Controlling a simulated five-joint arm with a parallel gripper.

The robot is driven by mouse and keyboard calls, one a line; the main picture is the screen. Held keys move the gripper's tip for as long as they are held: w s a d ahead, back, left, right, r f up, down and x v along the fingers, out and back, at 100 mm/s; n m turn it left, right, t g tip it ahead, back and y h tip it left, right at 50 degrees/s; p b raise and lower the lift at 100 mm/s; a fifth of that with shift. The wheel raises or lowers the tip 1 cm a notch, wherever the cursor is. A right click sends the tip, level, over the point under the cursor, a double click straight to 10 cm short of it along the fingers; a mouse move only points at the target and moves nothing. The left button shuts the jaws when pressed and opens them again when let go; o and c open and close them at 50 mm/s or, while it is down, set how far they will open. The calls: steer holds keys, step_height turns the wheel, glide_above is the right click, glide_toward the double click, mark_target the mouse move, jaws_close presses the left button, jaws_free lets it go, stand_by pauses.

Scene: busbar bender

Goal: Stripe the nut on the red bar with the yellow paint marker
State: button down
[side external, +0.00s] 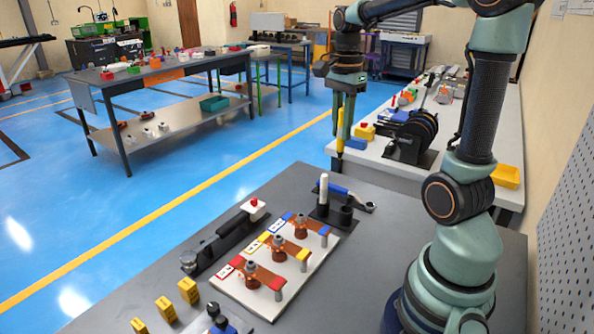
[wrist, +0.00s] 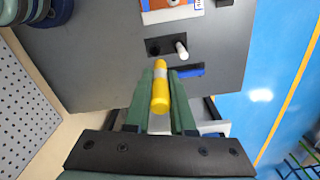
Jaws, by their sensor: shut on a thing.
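My gripper (side external: 342,128) is shut on the yellow marker (side external: 340,144), held upright high beyond the far edge of the grey table. In the wrist view the marker (wrist: 160,95) lies between the green fingers of my gripper (wrist: 160,88). The white board (side external: 222,284) carries three copper-coloured bars with red, yellow and blue ends. The red bar (side external: 264,277) is nearest the camera; its nut (side external: 250,268) sits on top of it. Whether the nut has any stripe is too small to tell. My gripper is well away from it.
A black holder (side external: 322,213) behind the board holds a white marker (side external: 324,188) beside an empty-looking cup. A black lever tool (side external: 222,243) lies left of the board. Yellow blocks (side external: 188,290) stand at the front left.

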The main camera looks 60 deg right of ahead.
steer(key=w+a+f, duration=0.2)
steer(key=a, duration=0.7)
steer(key=w+a+f, duration=0.1)
steer(key=a+f, duration=0.2)
steer(key=a, duration=0.7)
steer(key=w+a+f, duration=0.2)
steer(key=a, duration=0.7)
steer(key=shift+s+d+f, duration=0.1)
steer(key=shift+f, duration=1.05)
steer(key=shift+s+d+f, duration=0.1)
steer(key=shift+f, duration=1.05)
steer(key=shift+a+f, duration=0.1)
steer(key=shift+f, duration=0.2)
steer(key=shift+d+r, duration=0.1)
steer(key=shift+d, duration=0.8)
stand_by(1.1)
